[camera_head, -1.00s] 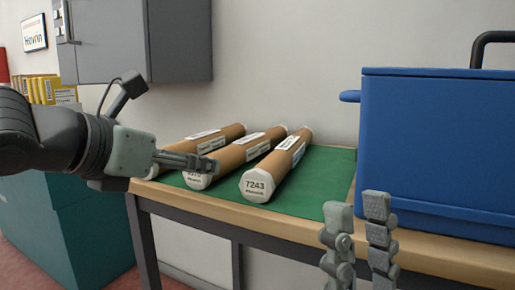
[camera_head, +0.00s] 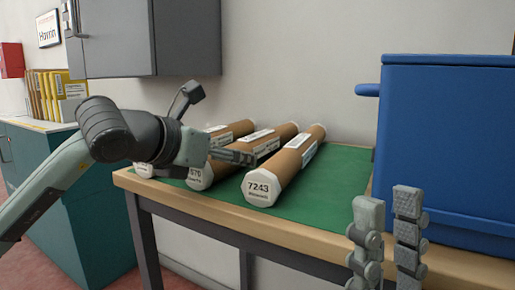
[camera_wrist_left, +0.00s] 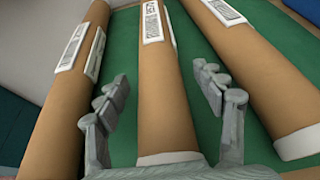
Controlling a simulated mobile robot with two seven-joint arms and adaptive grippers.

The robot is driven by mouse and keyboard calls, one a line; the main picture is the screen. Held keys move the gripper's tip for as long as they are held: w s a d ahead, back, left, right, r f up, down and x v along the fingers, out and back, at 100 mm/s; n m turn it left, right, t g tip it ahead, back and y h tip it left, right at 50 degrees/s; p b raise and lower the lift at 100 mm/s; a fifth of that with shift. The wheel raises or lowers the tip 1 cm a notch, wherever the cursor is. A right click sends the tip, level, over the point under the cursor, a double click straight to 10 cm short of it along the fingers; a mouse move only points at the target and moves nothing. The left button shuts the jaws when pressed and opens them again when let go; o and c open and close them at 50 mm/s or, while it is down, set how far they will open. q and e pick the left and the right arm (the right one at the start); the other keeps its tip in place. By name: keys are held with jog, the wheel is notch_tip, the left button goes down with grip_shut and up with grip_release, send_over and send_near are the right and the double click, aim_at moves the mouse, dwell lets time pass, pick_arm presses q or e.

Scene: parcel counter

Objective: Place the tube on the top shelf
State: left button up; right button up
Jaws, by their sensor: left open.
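Three brown cardboard tubes with white end caps and labels lie side by side on a green mat (camera_head: 345,160). The right tube (camera_head: 292,160) has 7243 on its cap. The middle tube (camera_head: 270,145) is partly hidden behind my left gripper (camera_head: 248,157), and so is the left tube (camera_head: 228,134). In the left wrist view my left gripper (camera_wrist_left: 163,92) is open, with its fingers to either side of the middle tube (camera_wrist_left: 158,100) and apart from each other. My right gripper (camera_head: 387,205) is empty, its fingers apart, in front of the table edge. No top shelf is clearly seen.
A large blue box (camera_head: 450,150) stands on the table right of the mat. A grey wall cabinet (camera_head: 180,40) hangs above the back left. Yellow binders (camera_head: 55,92) stand on a teal cabinet (camera_head: 70,215) at left. The wooden table edge (camera_head: 300,230) runs along the front.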

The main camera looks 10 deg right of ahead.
pick_arm(q)
jog(key=shift+w+d, duration=0.1)
jog(key=shift+w, duration=0.05)
jog(key=c, duration=1.4)
grip_shut()
jog(key=shift+r, duration=0.15)
